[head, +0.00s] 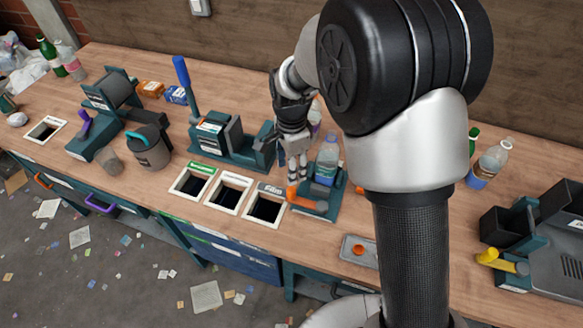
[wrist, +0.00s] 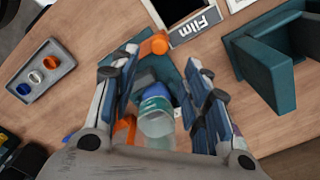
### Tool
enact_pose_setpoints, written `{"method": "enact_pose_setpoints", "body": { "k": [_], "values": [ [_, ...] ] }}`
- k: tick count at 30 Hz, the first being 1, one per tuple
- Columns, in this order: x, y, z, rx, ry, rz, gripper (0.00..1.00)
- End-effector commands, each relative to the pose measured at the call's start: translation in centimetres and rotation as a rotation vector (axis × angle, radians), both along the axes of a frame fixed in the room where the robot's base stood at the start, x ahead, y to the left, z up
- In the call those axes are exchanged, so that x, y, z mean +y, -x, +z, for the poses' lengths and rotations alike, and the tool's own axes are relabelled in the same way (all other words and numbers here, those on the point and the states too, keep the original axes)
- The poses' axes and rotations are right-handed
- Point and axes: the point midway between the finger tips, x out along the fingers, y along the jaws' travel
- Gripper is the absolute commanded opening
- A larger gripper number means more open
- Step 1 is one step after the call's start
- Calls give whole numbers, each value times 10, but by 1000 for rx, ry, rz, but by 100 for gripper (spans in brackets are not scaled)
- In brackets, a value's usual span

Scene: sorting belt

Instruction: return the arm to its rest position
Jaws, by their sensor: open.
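My arm stands large in the head view and covers part of the bench. My gripper (head: 297,168) is over the bench, just left of a clear bottle (head: 327,158) with a teal and blue label. The bottle stands upright in a teal fixture (head: 331,207) with an orange handle. In the wrist view the gripper's fingers (wrist: 162,88) are spread, and the bottle (wrist: 157,116) shows between them in the picture. I cannot tell whether a finger touches it. No item is visibly held.
Bin openings, one labelled Film (head: 265,208), line the front edge. A teal device (head: 233,140) with a blue lever stands left of the gripper. A grey tray with caps (head: 347,255) lies in front. A yellow-handled machine (head: 545,262) is at right.

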Motion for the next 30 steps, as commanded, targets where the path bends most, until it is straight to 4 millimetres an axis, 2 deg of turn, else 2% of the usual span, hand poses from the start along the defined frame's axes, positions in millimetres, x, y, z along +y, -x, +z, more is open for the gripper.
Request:
{"method": "enact_pose_setpoints", "body": {
  "k": [10, 13, 17, 20, 24, 30],
  "values": [
    [0, 0, 0, 0, 0, 1, 43],
    [-3, 1, 9, -10, -2, 18, 43],
    [-20, 13, 46, -48, -10, 111, 43],
    [-39, 33, 87, -98, -10, 234, 43],
    [-69, 72, 135, -168, 7, 427, 43],
    [-103, 139, 179, -260, 68, 701, 43]
  ]
}}
